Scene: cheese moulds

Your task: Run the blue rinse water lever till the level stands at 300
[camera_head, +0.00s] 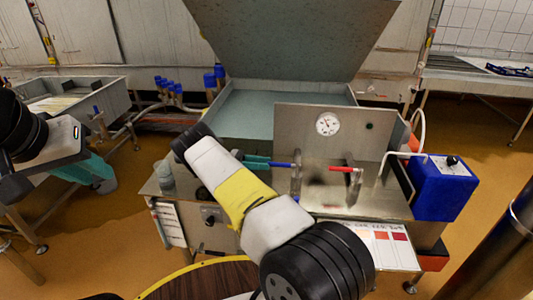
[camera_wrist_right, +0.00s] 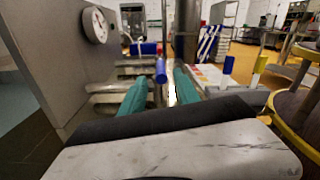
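The blue lever (camera_head: 281,165) sticks out toward the left from a pipe fitting on the front of the steel vat (camera_head: 226,115). My right gripper (camera_head: 257,162) is at its free end. In the right wrist view the teal fingers (camera_wrist_right: 160,92) stand apart, with the blue lever (camera_wrist_right: 161,70) in line with the gap between them; I cannot tell if they touch it. A round dial (camera_head: 328,124) is on the panel, its figures too small to read. My left gripper (camera_head: 97,174) hangs at the left, away from the vat; its opening is unclear.
A red lever (camera_head: 345,169) is right of the blue one. A blue box (camera_head: 440,188) with a hose stands at the vat's right. A colour chart (camera_head: 385,240) lies in front. The vat's lid (camera_head: 290,40) is raised. Another basin (camera_head: 105,97) is at the left.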

